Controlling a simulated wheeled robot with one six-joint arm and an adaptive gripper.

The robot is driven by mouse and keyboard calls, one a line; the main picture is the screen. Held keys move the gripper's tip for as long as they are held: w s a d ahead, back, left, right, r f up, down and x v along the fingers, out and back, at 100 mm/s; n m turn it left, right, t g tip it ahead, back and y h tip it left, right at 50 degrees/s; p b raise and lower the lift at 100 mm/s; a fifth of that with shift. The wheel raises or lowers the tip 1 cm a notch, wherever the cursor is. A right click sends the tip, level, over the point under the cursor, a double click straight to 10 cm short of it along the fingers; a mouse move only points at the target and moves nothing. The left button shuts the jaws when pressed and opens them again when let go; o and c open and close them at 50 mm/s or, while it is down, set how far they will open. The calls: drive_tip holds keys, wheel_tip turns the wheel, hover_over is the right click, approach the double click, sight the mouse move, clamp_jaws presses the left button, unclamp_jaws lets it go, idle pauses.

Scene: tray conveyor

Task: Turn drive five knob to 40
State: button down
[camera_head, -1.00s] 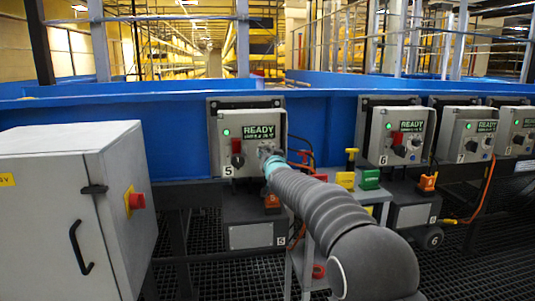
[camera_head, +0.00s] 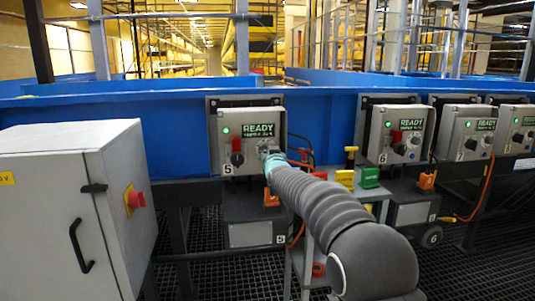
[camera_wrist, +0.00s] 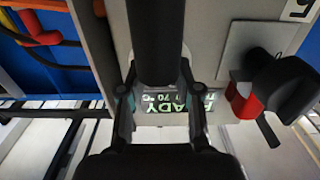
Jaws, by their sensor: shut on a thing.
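The drive five control box (camera_head: 219,112) is a light grey panel marked 5 on the blue conveyor side. Its green lamp is lit and its display (camera_head: 258,130) reads READY, with a smaller line below that is too fine to read there. In the wrist view my gripper (camera_wrist: 158,85) fills the middle, and the knob cannot be made out clearly.
A red-and-black switch (camera_head: 237,150) sits left of my gripper; it also shows in the wrist view (camera_wrist: 262,95). Boxes 6 (camera_head: 397,135) and 7 (camera_head: 468,135) stand to the right. A grey cabinet (camera_head: 60,190) stands left. Orange cables hang near my arm.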

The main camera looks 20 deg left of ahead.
drive_tip(key=c, duration=0.8)
unclamp_jaws()
drive_tip(key=shift+a, duration=0.1)
drive_tip(key=v, duration=1.2)
drive_tip(key=shift+s, duration=0.1)
